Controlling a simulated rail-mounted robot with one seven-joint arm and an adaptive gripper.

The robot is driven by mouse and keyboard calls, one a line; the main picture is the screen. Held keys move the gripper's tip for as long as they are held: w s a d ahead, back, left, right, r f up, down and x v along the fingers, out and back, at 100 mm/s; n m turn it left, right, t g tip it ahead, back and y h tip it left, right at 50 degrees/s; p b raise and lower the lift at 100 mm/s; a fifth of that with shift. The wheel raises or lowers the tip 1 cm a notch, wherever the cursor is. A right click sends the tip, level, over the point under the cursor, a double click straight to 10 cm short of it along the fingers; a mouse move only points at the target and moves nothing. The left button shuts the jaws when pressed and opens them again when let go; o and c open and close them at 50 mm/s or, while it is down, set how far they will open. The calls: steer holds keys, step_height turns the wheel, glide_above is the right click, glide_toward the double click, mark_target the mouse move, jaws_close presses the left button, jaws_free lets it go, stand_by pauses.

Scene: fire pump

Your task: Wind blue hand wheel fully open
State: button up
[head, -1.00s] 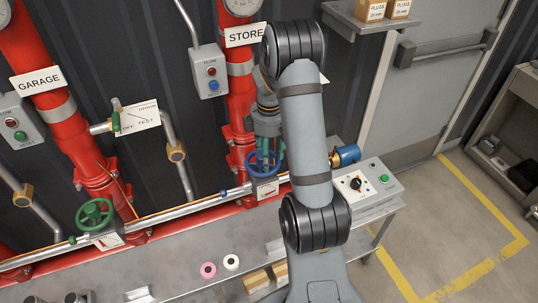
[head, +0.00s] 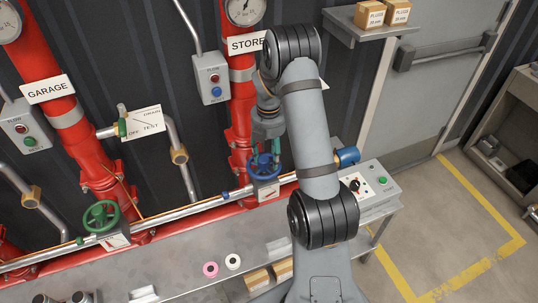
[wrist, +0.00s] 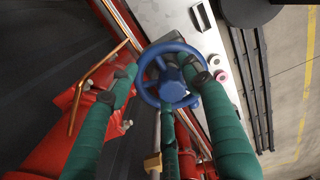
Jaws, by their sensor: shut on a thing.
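The blue hand wheel (head: 264,168) sits on the pipe in front of the red STORE riser in the head view. In the wrist view the same wheel (wrist: 173,92) is near the middle, with its spokes and hub facing me. My gripper (head: 265,154) reaches down over the wheel. Its green padded fingers (wrist: 168,84) stand around the wheel, one on each side and another below in the picture. The gripper is shut on the wheel. The exact finger contact on the rim is partly hidden.
A green hand wheel (head: 102,215) is on the pipe at left, by the GARAGE riser (head: 98,175). A control box (head: 362,186) and a blue motor-like part (head: 347,156) stand to the right. Pink (head: 210,269) and white (head: 233,262) rings lie on the bench.

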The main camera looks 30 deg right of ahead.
steer(key=n, duration=0.2)
steer(key=n+p, duration=0.1)
steer(key=shift+f+n, duration=0.3)
steer(key=shift+n, duration=0.1)
steer(key=n, duration=0.1)
steer(key=n+p, duration=0.1)
steer(key=n, duration=0.1)
steer(key=shift+w+a+f, duration=0.1)
steer(key=shift+w+f, duration=0.05)
steer(key=shift+f, duration=0.1)
steer(key=shift+c, duration=0.3)
steer(key=o, duration=1.1)
steer(key=shift+o, duration=2)
steer(key=shift+w+f, duration=0.1)
steer(key=shift+w, duration=0.1)
steer(key=shift+o, duration=0.3)
steer(key=shift+c, duration=0.5)
